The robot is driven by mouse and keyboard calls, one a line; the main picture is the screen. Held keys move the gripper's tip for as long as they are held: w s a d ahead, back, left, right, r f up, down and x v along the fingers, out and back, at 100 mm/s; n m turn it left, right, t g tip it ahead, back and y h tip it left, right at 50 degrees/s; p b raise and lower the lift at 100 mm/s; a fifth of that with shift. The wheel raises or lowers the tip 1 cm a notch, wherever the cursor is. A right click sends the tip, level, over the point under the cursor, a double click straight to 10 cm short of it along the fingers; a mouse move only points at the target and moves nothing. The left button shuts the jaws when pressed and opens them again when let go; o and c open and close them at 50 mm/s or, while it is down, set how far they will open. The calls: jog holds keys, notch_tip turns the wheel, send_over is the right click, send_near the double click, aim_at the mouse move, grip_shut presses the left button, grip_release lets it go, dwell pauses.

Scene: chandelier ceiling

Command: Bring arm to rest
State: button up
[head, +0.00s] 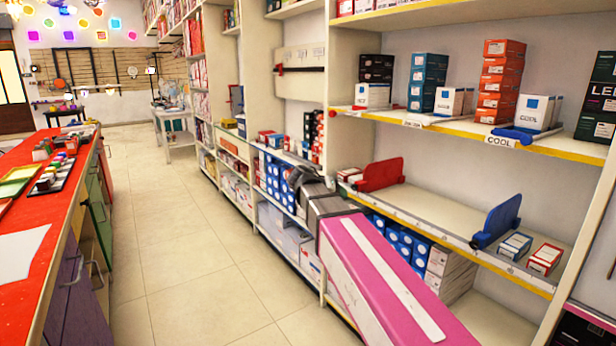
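My arm reaches forward from the lower right, with a pink link carrying a white strip and a grey joint beyond it. At its far end, a small dark part that looks like my gripper (298,178) shows in front of the lower shelves. Its fingers cannot be made out, so I cannot tell whether it is open or shut. I see nothing held. The arm hides part of the shelf unit (436,231) behind it.
Right, shelves hold a red bookend (381,174), a blue bookend (496,221), orange boxes (502,80) and blue-and-white boxes. Left, a red-topped counter (75,205) carries trays. A clear tiled aisle (180,230) runs between them to a white table (172,115).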

jog(key=s+d+f+g+y, duration=0.2)
jog(key=s+f, duration=0.4)
jog(key=f, duration=0.4)
jog(key=s+d+f+n+g+y, duration=0.1)
jog(key=s+d+f+y, duration=0.3)
jog(key=f, duration=0.6)
jog(key=s+d+f+n+g+y, duration=0.1)
jog(key=s+d+f+g+y, duration=0.2)
jog(key=s+f, duration=0.6)
jog(key=shift+f+y, duration=0.3)
jog(key=shift+f, duration=0.65)
jog(key=shift+d, duration=0.1)
